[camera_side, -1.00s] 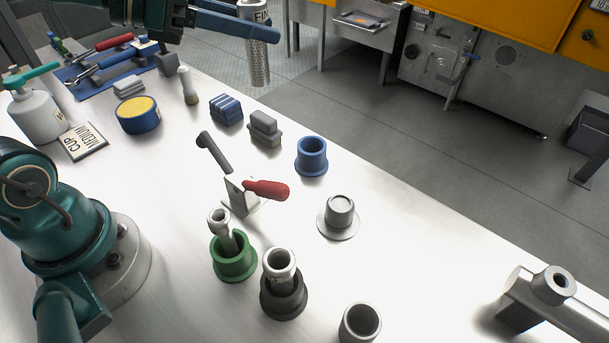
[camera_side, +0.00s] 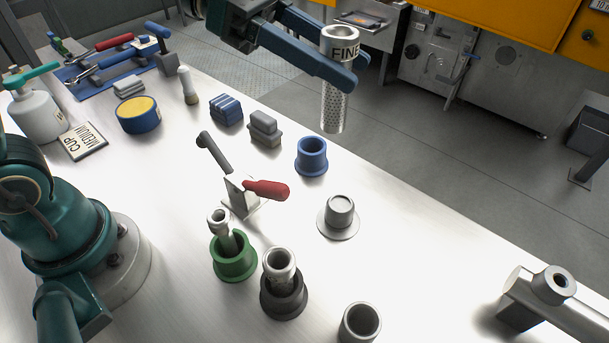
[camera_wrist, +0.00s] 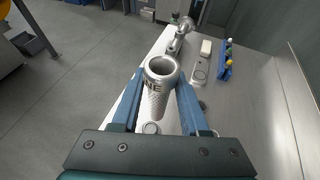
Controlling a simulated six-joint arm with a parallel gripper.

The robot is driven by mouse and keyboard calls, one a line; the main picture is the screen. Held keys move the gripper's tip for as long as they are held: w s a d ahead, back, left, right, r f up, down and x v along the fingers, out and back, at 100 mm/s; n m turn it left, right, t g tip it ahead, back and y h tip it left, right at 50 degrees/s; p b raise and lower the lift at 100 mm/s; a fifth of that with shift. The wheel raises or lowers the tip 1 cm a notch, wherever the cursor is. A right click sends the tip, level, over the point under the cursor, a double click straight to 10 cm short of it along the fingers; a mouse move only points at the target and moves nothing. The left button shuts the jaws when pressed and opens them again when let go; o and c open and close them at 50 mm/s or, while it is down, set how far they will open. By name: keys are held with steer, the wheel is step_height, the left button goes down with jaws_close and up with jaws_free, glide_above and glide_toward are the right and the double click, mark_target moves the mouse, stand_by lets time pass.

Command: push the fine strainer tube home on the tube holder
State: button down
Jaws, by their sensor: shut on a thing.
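The fine strainer tube (camera_side: 334,105) is a silver perforated cylinder with a thick collar marked FINE. My gripper (camera_side: 341,70) is shut on it just below the collar, and the tube hangs roughly upright in the air. In the wrist view the tube (camera_wrist: 155,100) sits between my two blue fingers (camera_wrist: 159,88), its open top facing the camera. A short grey stub on a round flange (camera_side: 339,212) stands on the bench, apart from the tube; I cannot tell for sure whether it is the tube holder. A metal fitting with an upright hollow stub (camera_side: 553,284) is at lower right.
A blue cup (camera_side: 311,157) stands empty. A green cup (camera_side: 233,264) and a black cup (camera_side: 284,301) each hold a metal tube. A grey cup (camera_side: 360,323) is at the front. A red-handled lever clamp (camera_side: 265,189) rises mid-bench. Bare bench lies right of the flanged stub.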

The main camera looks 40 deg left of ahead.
steer(key=s+d+f+m+g, duration=0.3)
steer(key=s+d+g, duration=0.1)
steer(key=d, duration=0.3)
steer(key=s+d+f+m+g, duration=0.3)
steer(key=s+d, duration=0.3)
steer(key=shift+s+d+f+m+g, duration=0.25)
steer(key=shift+d+f+m+g, duration=0.05)
steer(key=shift+d+f+g, duration=0.1)
steer(key=shift+f, duration=2.85)
steer(key=shift+f, duration=2.65)
steer(key=shift+r, duration=0.15)
steer(key=shift+r, duration=2.15)
